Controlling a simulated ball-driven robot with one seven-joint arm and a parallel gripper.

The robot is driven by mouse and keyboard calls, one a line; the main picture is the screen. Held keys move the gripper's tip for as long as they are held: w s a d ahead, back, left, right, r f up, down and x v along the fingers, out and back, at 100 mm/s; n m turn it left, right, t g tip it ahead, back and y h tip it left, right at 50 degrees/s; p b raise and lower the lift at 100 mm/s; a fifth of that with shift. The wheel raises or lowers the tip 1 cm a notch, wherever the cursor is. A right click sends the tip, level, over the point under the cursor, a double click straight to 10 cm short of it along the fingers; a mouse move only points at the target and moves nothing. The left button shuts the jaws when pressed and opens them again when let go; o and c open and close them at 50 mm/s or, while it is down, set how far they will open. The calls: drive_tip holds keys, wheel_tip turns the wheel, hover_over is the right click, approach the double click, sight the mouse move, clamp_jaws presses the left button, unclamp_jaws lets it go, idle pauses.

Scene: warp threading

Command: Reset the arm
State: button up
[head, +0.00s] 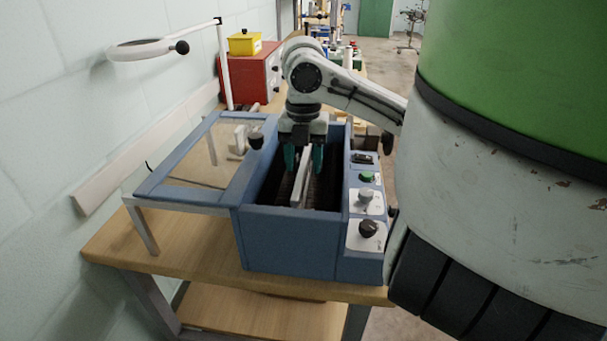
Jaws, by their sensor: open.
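My gripper (304,160) points down into the open top of a blue box-shaped machine (290,243) on a wooden bench. Its two teal fingers are apart. A pale bar (301,179) lies lengthwise inside the machine, close to and partly below the fingers. I cannot tell whether a finger touches it. The inside of the machine is dark, and its lower part is hidden. My arm comes in from the right, above the machine's control panel.
A blue-framed clear lid (185,188) is swung open to the left. Knobs and a green button (367,177) sit on the right panel. A ring lamp (146,48) stands at the back left. A red cabinet (253,76) carries a yellow bin (244,44). The wooden bench (195,251) is bare front left.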

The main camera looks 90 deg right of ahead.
drive_tip(key=shift+r, duration=2.3)
